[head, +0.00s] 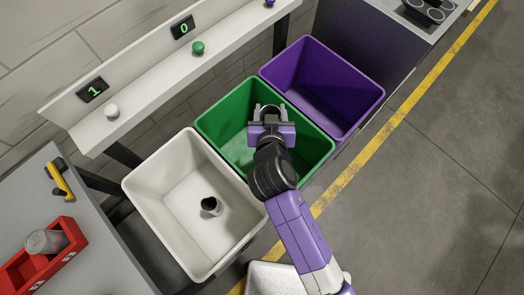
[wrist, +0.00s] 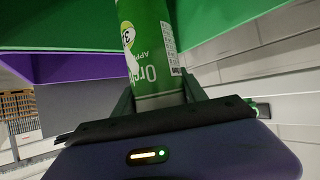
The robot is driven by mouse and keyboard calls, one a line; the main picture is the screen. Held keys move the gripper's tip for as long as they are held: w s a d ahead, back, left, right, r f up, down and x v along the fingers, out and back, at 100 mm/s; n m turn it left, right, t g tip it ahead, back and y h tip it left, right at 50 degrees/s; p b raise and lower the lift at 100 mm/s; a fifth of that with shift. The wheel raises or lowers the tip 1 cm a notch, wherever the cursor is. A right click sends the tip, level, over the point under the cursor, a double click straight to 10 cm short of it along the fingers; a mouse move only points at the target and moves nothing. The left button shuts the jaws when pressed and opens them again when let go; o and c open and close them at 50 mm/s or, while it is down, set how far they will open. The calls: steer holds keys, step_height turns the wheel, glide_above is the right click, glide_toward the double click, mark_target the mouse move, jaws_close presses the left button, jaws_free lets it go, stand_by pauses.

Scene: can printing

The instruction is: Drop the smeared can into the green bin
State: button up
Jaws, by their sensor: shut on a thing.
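The green bin (head: 222,122) stands between the white and purple bins in the head view. My gripper (head: 268,112) is over the green bin's opening. In the wrist view, a green can (wrist: 148,45) with white lettering, a yellow badge and a barcode is between the fingers, and my gripper (wrist: 158,100) is shut on it. The can's far end is cut off by the frame, and I cannot make out a smear on the side shown. In the head view the can is hidden by my gripper. Green bin walls show around the can in the wrist view.
The white bin (head: 148,190) holds one dark-ended can (head: 211,206). The purple bin (head: 365,98) looks empty. A red crate (head: 68,262) with a grey can (head: 46,241) and a yellow-handled tool (head: 61,180) are on the left table. The shelf displays read 1 (head: 93,90) and 0 (head: 183,28).

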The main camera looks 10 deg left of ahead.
steer(key=shift+f+b, duration=1)
steer(key=shift+f, duration=0.75)
steer(key=o, duration=1.4)
steer(key=shift+c, duration=0.2)
steer(key=shift+s+r, duration=0.1)
steer(key=v, duration=0.7)
steer(key=shift+s+b, duration=0.25)
steer(key=shift+b, duration=0.2)
